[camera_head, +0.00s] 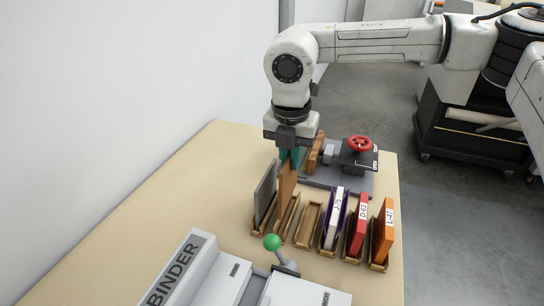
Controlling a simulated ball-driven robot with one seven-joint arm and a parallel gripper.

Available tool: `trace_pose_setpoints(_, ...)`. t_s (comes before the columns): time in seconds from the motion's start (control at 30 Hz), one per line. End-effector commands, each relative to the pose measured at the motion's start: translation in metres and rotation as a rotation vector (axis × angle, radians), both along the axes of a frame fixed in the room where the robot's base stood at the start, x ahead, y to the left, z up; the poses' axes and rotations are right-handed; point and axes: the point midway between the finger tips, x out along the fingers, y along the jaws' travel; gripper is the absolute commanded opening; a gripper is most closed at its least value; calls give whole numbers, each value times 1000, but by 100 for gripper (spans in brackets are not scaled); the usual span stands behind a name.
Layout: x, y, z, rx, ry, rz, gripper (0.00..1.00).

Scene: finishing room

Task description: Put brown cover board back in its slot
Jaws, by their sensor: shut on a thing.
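The brown cover board (287,192) stands upright and edge-on in the row of wooden slots. Its lower end is at the second slot from the left (280,238); I cannot tell whether it rests on the slot's bottom. My gripper (290,158) points straight down from above. Its teal fingers are shut on the board's upper edge at the far end. The fingertips are partly hidden behind the board.
A grey board (265,192) stands close on the left. To the right are an empty wooden slot (308,222) and slots with white (335,220), red (359,236) and orange (384,230) books. A press with a red handwheel (360,145) stands behind; a binder machine (190,275) is in front.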

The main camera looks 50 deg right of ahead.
Motion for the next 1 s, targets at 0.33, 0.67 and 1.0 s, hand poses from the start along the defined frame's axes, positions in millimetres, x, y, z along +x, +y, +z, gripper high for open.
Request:
trace_pose_setpoints(0.33,0,0,-23,0,0,1,0)
trace_pose_setpoints(0.67,0,0,-53,0,-1,1,0)
trace_pose_setpoints(1.0,0,0,-57,0,-1,0,0)
